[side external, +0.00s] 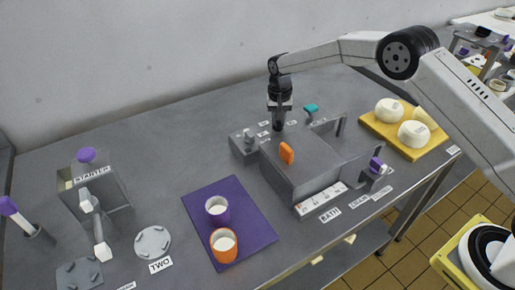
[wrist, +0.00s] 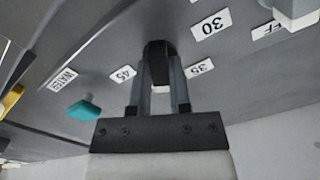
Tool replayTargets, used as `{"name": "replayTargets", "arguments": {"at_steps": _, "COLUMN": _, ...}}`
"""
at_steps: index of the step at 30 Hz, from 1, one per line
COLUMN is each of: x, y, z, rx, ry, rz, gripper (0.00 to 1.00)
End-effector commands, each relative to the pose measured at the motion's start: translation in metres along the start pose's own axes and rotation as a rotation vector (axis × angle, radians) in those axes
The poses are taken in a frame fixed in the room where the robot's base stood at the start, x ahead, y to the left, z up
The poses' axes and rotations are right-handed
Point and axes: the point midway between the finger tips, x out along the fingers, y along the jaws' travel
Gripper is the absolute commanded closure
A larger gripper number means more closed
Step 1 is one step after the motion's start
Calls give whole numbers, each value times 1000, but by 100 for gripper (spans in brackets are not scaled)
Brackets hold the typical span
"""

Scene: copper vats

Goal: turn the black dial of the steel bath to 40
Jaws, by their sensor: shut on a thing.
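My gripper (side external: 279,120) points straight down behind the lid of the steel bath (side external: 296,182) in the side view. In the wrist view its two fingers (wrist: 158,75) are closed around the black dial (wrist: 158,49), one on each side. Number plates 30 (wrist: 211,25), 35 (wrist: 200,68) and 45 (wrist: 123,73) lie around the dial. A small white patch shows between the fingers; I cannot tell whether it is the dial's mark or a plate. The 40 plate cannot be read. In the side view the gripper mostly hides the dial.
A teal tap handle (wrist: 84,109) is close to the gripper, beside the WATER plate (wrist: 63,79). The bath's lid has an orange knob (side external: 287,153). A purple-handled tap (side external: 376,164) is at right. A purple mat (side external: 250,213) with two cups and a yellow cheese board (side external: 375,124) flank the bath.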

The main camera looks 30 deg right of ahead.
Motion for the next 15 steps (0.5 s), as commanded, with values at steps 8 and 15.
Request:
{"name": "replayTargets", "arguments": {"at_steps": 8, "x": -1, "y": 0, "z": -1, "rx": 53, "ry": 2, "rz": -2, "gripper": 100}}
{"name": "replayTargets", "arguments": {"at_steps": 15, "x": -1, "y": 0, "z": -1, "rx": 54, "ry": 2, "rz": -2, "gripper": 100}}
